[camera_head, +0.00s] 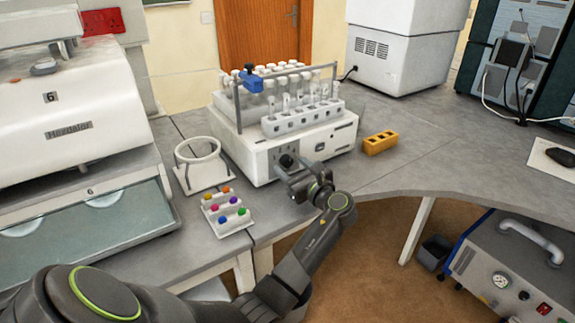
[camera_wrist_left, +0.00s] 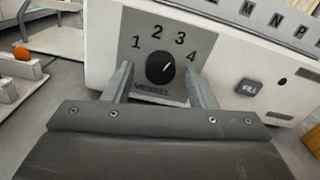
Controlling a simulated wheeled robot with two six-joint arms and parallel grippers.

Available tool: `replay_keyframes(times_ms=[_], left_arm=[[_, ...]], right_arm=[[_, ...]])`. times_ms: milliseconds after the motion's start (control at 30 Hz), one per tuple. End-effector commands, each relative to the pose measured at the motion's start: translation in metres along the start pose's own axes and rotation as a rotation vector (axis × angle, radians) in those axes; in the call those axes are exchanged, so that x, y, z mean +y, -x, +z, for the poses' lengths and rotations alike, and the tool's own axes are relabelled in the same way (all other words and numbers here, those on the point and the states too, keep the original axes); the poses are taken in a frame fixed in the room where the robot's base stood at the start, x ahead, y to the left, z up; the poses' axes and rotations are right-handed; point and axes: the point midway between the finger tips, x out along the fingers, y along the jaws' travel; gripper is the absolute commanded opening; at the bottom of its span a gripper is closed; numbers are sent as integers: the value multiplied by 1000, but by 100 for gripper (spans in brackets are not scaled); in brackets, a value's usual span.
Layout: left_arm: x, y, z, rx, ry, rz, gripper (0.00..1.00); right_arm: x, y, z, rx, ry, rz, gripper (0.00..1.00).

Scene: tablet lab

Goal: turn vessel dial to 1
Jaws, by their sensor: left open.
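The vessel dial (camera_wrist_left: 160,68) is a round black knob on a grey plate marked 1, 2, 3, 4 and VESSEL. Its pale pointer mark leans to the upper right, toward the 3 and 4 side. The plate is on the front of the white dissolution machine (camera_head: 258,160). My left gripper (camera_head: 292,174) is at this front panel. In the left wrist view its two fingers stand open, one left and one right of the dial, with a gap on both sides. My right gripper is not in view.
A FILL button (camera_wrist_left: 248,87) sits right of the dial. A white ring stand (camera_head: 203,167) and a rack of coloured knobs (camera_head: 226,212) stand left of the machine. A yellow block (camera_head: 380,142) lies to its right. The right benchtop is mostly clear.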

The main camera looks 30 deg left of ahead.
Motion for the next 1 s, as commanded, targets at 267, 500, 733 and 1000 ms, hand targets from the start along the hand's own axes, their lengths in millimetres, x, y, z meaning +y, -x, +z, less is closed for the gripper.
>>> replay_keyframes(times_ms=[267, 500, 733, 1000], left_arm=[[0, 0, 0, 0, 0, 0, 43], [0, 0, 0, 0, 0, 0, 12], [0, 0, 0, -1, 10, 0, 7], [0, 0, 0, -1, 118, 0, 7]], right_arm=[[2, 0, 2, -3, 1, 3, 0], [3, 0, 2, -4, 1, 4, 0], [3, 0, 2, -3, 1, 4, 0], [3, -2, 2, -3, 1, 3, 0]])
